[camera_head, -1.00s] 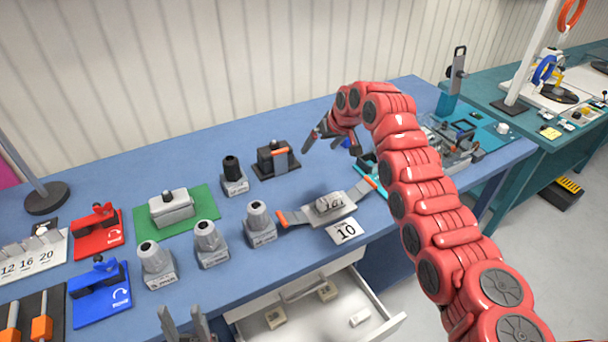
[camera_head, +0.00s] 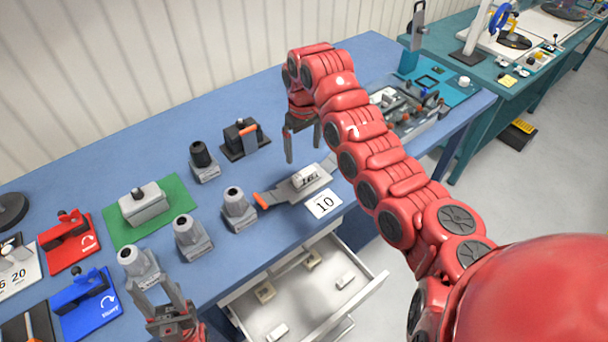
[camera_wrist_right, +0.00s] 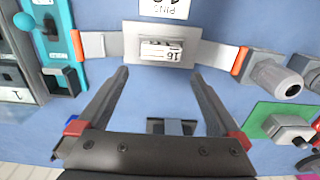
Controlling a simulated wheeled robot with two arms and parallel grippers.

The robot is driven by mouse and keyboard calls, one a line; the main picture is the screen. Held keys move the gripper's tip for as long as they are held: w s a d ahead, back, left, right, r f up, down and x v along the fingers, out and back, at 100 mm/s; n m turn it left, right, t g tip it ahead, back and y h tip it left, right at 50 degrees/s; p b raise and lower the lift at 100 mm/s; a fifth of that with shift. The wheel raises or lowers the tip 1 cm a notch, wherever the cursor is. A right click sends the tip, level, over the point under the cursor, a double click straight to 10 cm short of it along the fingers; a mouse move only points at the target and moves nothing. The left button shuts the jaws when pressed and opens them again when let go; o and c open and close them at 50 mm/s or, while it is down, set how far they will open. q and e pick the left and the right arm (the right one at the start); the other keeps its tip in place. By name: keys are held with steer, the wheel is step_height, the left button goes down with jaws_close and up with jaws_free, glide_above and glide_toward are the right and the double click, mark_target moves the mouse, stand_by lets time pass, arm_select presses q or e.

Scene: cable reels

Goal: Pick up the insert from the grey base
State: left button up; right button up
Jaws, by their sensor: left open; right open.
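The insert (camera_head: 306,177) is a small light-grey block with a number on it. It sits on the grey base (camera_head: 318,185), a plate with orange-edged grey arms on both sides. In the right wrist view the insert (camera_wrist_right: 160,51) lies ahead of the fingertips, on the grey base (camera_wrist_right: 190,48). My right gripper (camera_head: 304,150) points down, open and empty, above and just behind the base in the head view. The gap between its fingers also shows in the wrist view (camera_wrist_right: 160,74). My left gripper (camera_head: 154,274) is open and empty at the table's front edge.
A card marked 10 (camera_head: 324,204) lies in front of the base. Several grey cylinders on blocks stand left of it, one here (camera_head: 238,207). A black clamp (camera_head: 241,140) stands behind. An open drawer (camera_head: 350,290) juts out below.

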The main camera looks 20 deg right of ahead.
mark_target(303, 172)
step_height(303, 172, down, 4)
steer(key=shift+r+p, duration=0.2)
steer(key=shift+p, duration=0.45)
steer(key=shift+f, duration=0.15)
steer(key=f+p, duration=0.1)
steer(key=f, duration=0.1)
steer(key=f+p, duration=0.2)
steer(key=shift+s+f, duration=0.2)
steer(key=shift+f, duration=0.25)
steer(key=shift+w, duration=0.1)
steer(key=c, duration=1.1)
steer(key=shift+r, duration=0.15)
